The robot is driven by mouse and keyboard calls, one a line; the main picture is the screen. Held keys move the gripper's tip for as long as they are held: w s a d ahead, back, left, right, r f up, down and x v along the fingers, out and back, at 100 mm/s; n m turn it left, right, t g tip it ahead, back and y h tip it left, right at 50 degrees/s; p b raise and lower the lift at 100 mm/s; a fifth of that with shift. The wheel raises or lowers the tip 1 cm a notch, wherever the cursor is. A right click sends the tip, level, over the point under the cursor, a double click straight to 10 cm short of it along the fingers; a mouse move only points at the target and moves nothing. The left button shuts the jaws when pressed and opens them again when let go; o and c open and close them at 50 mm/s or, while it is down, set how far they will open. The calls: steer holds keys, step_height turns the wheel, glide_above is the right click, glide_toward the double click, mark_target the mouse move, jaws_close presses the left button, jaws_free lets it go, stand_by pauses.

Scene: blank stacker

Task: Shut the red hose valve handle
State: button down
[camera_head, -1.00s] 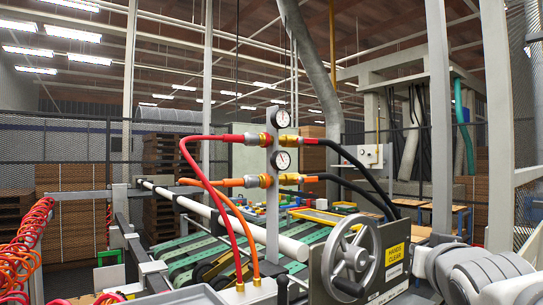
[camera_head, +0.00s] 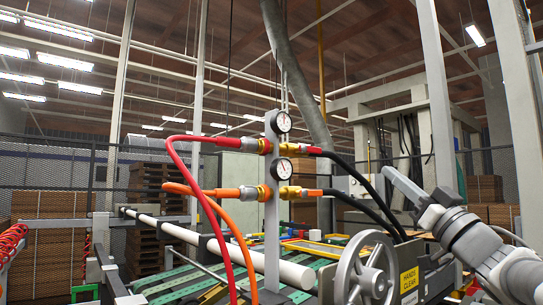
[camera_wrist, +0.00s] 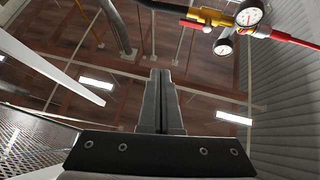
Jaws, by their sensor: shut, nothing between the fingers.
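The red hose (camera_head: 183,178) arches to the upper brass valve (camera_head: 288,149) on the grey post. A small red part (camera_head: 313,151), apparently the valve handle, lies beside the brass, where the black hose starts; its exact setting is too small to tell. In the wrist view the brass valve (camera_wrist: 209,16) is at the top right, with a red piece (camera_wrist: 189,23) beside it and the red hose (camera_wrist: 292,41) running right. My gripper (camera_head: 387,169) is shut and empty, raised to the right of the valve and apart from it. Its fingers (camera_wrist: 160,72) touch each other in the wrist view.
Two gauges (camera_head: 283,122) sit on the post. An orange hose (camera_head: 205,191) joins the lower valve. Black hoses (camera_head: 368,190) curve down between post and gripper. A handwheel (camera_head: 366,272) and a yellow sign (camera_head: 409,280) stand below. Air above the hoses is open.

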mark_target(311, 150)
steer(key=shift+s+a+f+n+g+y, duration=0.1)
steer(key=shift+a+n+g+y, duration=0.35)
steer(key=shift+y, duration=0.35)
steer(key=shift+s+a+f+n+g+y, duration=0.1)
steer(key=shift+a+n+g+y, duration=0.1)
steer(key=shift+n+g+y, duration=0.45)
steer(key=shift+s+a+f+n+g+y, duration=0.15)
steer(key=shift+a+n+y, duration=0.25)
steer(key=shift+y, duration=0.55)
steer(key=shift+w, duration=0.1)
steer(key=shift+r, duration=0.1)
steer(key=p+x, duration=0.7)
steer(key=x, duration=1.3)
steer(key=shift+f, duration=2.1)
